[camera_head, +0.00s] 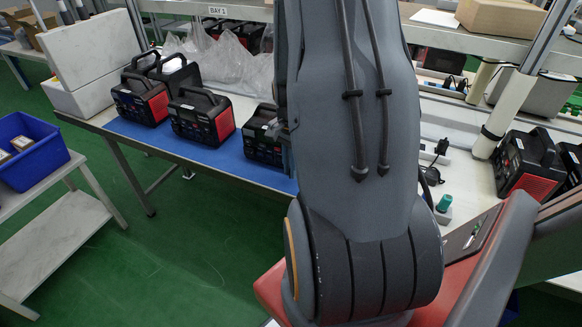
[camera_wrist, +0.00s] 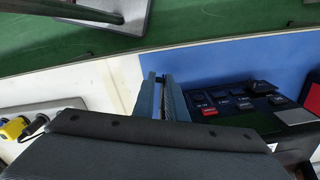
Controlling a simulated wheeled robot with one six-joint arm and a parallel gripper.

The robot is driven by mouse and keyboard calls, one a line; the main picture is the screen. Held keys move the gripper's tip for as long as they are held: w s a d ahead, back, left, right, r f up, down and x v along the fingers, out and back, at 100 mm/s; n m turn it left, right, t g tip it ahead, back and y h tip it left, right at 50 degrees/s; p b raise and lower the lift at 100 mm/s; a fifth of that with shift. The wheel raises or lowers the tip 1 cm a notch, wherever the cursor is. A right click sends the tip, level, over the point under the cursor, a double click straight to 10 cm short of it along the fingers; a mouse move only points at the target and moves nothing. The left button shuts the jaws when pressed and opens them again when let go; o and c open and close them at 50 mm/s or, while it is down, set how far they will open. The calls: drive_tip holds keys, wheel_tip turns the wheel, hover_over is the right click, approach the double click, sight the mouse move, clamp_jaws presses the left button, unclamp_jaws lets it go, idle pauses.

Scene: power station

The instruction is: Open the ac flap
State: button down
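Several black-and-red power stations stand on the blue mat (camera_head: 225,158). The nearest one to my arm, a power station (camera_head: 262,137), is partly hidden behind the arm. In the wrist view, a dark front panel (camera_wrist: 235,103) with small blocks and a red label lies to the right of my gripper (camera_wrist: 163,78). A dark raised piece (camera_wrist: 262,87) shows on it; I cannot tell whether this is the ac flap. The fingers point over the mat's left edge, apart from the panel in the picture. Nothing is seen between them, and their opening is unclear. In the head view my arm hides the gripper.
Other power stations (camera_head: 530,163) stand at the right, near a white post (camera_head: 505,112). A white box (camera_head: 90,62) and clear plastic wrap (camera_head: 225,62) are at the back left. A blue bin (camera_head: 38,165) sits on a side rack. The green floor (camera_head: 190,250) is open.

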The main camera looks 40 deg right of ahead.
drive_tip(key=shift+s, duration=0.1)
drive_tip(key=n, duration=0.1)
drive_tip(key=s+n+p, duration=0.1)
drive_tip(key=shift+d+r+n, duration=0.1)
drive_tip(key=shift+d+n, duration=0.05)
drive_tip(key=shift+n, duration=0.25)
drive_tip(key=n+p, duration=0.1)
drive_tip(key=s+d+n+p, duration=0.1)
drive_tip(key=n, duration=0.2)
drive_tip(key=n+p, duration=0.1)
drive_tip(key=n, duration=0.1)
drive_tip(key=shift+s+d, duration=0.3)
drive_tip(key=shift+d, duration=0.1)
drive_tip(key=shift+s+d+n+p, duration=0.1)
drive_tip(key=shift+d+n+p, duration=0.25)
drive_tip(key=shift+n, duration=0.55)
drive_tip(key=shift+s+d+n+p, duration=0.1)
drive_tip(key=shift+d+n+p, duration=0.15)
drive_tip(key=shift+n, duration=0.65)
drive_tip(key=shift+w+d, duration=0.1)
drive_tip(key=shift+d, duration=0.05)
drive_tip(key=c, duration=1.8)
unclamp_jaws()
drive_tip(key=shift+c, duration=0.2)
